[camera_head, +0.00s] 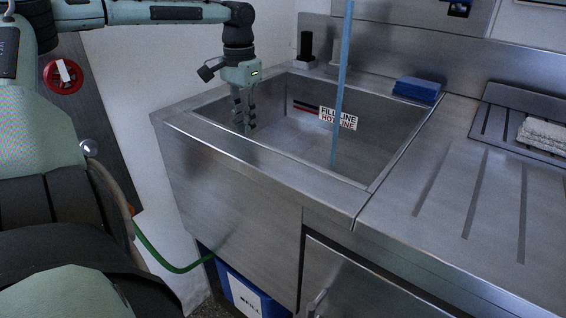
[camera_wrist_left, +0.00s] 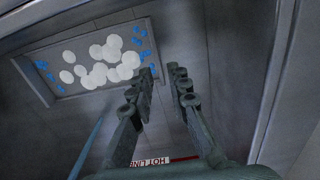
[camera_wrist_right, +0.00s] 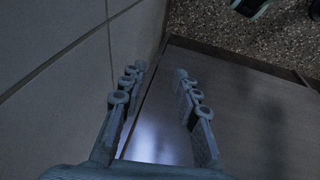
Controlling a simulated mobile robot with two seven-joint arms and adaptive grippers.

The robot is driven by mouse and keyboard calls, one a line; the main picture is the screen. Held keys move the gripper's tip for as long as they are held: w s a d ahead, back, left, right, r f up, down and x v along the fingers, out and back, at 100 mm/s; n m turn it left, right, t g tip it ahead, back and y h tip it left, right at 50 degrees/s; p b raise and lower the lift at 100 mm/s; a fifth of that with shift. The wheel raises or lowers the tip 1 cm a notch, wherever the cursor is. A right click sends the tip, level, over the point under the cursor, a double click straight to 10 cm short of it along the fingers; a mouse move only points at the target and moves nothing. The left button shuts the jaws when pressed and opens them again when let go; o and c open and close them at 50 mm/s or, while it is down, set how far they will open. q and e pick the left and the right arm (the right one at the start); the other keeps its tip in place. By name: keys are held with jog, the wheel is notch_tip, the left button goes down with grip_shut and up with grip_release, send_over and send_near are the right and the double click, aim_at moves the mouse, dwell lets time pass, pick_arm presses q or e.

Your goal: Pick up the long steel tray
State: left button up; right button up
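My left gripper (camera_head: 245,128) points down inside the left part of the steel sink (camera_head: 276,157) in the head view. In the left wrist view its fingers (camera_wrist_left: 162,76) are apart with nothing between them. That view shows a grey rectangular tray-like thing (camera_wrist_left: 57,98) at upper left, with white round pieces and small blue bits within its rim. I cannot tell whether it is the long steel tray, and I cannot make it out in the head view. My right gripper (camera_wrist_right: 160,76) is open and empty in its wrist view, and outside the head view.
A thin blue upright pole (camera_head: 341,85) crosses the sink. A blue block (camera_head: 417,90) sits on the back right rim. A dark ribbed board (camera_head: 497,119) with a white folded cloth (camera_head: 545,134) lies on the drainboard. A blue bin (camera_head: 240,292) stands below.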

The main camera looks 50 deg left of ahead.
pick_arm(q)
jog(key=f, duration=0.7)
jog(key=shift+d+f, duration=0.2)
jog(key=shift+f, duration=0.05)
grip_shut()
